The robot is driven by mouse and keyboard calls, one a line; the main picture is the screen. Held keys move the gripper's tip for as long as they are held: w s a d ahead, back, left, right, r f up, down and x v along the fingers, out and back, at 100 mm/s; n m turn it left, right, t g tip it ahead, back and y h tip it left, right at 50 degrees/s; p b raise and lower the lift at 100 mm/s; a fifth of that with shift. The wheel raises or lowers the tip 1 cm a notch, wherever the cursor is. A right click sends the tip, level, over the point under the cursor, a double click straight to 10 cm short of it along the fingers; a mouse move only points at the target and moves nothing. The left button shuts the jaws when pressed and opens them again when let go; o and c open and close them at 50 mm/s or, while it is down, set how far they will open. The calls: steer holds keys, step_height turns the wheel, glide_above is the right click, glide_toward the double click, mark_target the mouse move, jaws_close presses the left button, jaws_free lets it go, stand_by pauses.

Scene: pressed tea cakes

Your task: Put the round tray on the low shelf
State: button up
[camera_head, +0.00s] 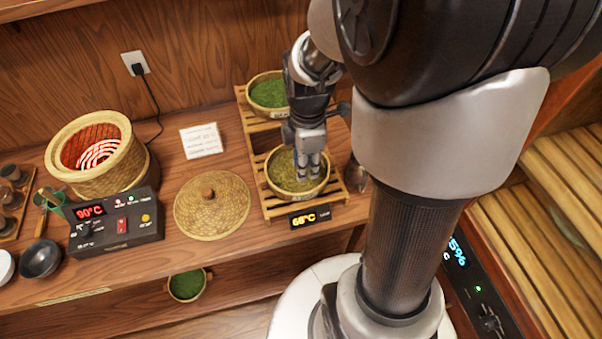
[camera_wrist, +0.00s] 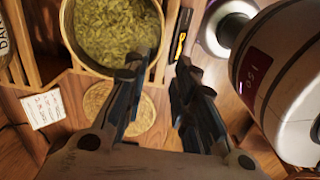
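A round tray (camera_head: 279,177) with a tan rim and green leaf inside sits on the front part of the slatted wooden rack. It fills the upper left of the wrist view (camera_wrist: 100,35). My gripper (camera_head: 312,177) is above this tray, pointing down, and hides part of its right side. In the wrist view my gripper (camera_wrist: 160,70) is open, fingers apart and empty, with the left fingertip over the tray's rim and the right one outside it. Contact cannot be told. The low shelf (camera_head: 235,286) is under the counter; a small round tray (camera_head: 187,285) with green contents is there.
Another green-filled round tray (camera_head: 270,93) sits at the rack's back. A woven lid (camera_head: 211,205) lies left of the rack (camera_head: 272,210). A glowing basket heater (camera_head: 97,155), a 90°C control box (camera_head: 115,226) and dark bowl (camera_head: 41,259) stand further left. The shelf has free room.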

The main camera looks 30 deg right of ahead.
steer(key=s+a+r+m+t, duration=0.4)
steer(key=s+a+r+m, duration=0.7)
steer(key=r+m, duration=0.3)
steer(key=shift+s+r, duration=0.15)
steer(key=shift+s, duration=0.3)
steer(key=shift+c, duration=0.2)
stand_by(1.2)
